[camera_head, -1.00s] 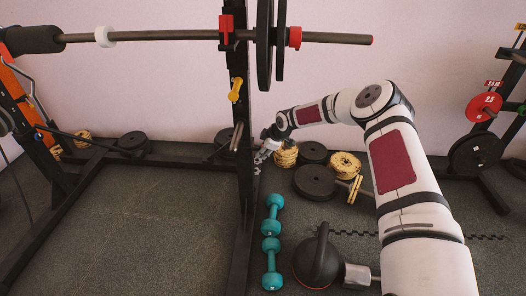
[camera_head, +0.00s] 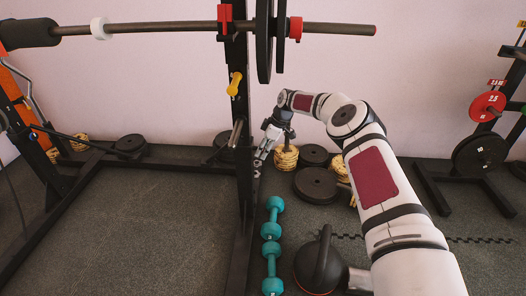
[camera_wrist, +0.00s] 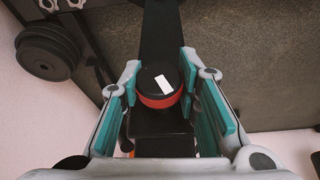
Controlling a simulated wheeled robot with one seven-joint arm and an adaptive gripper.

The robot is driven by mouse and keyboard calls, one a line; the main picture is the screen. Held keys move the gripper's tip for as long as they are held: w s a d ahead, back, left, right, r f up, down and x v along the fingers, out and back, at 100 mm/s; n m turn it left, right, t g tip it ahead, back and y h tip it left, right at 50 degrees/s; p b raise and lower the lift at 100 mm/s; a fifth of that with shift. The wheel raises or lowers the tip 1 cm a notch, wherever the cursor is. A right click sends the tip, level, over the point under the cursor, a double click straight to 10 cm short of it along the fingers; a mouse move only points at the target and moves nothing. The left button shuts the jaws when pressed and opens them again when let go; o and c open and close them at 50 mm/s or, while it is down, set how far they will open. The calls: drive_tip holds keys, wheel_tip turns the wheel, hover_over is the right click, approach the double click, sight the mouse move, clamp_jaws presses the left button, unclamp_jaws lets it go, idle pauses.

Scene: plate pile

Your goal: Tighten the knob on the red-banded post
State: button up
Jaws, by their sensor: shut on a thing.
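The knob (camera_wrist: 151,80) is round and black with a white mark on its top, seen from above in the wrist view. A red band (camera_wrist: 160,102) runs around just below it on the dark post. My gripper (camera_wrist: 160,73) has its teal-padded fingers on either side of the knob and is shut on it. In the head view my gripper (camera_head: 259,160) is low beside the black rack upright (camera_head: 243,110). The knob and red band cannot be made out there.
A yellow-handled pin (camera_head: 235,83) sticks out higher on the upright. A loaded barbell (camera_head: 160,28) crosses above. Teal dumbbells (camera_head: 271,230) and a kettlebell (camera_head: 319,264) lie on the floor in front. Weight plates (camera_head: 316,184) lie behind and right of my gripper.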

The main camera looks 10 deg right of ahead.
drive_tip(key=shift+w, duration=0.1)
idle(0.3)
drive_tip(key=o, duration=1.2)
drive_tip(key=shift+c, duration=0.2)
drive_tip(key=v, duration=1.2)
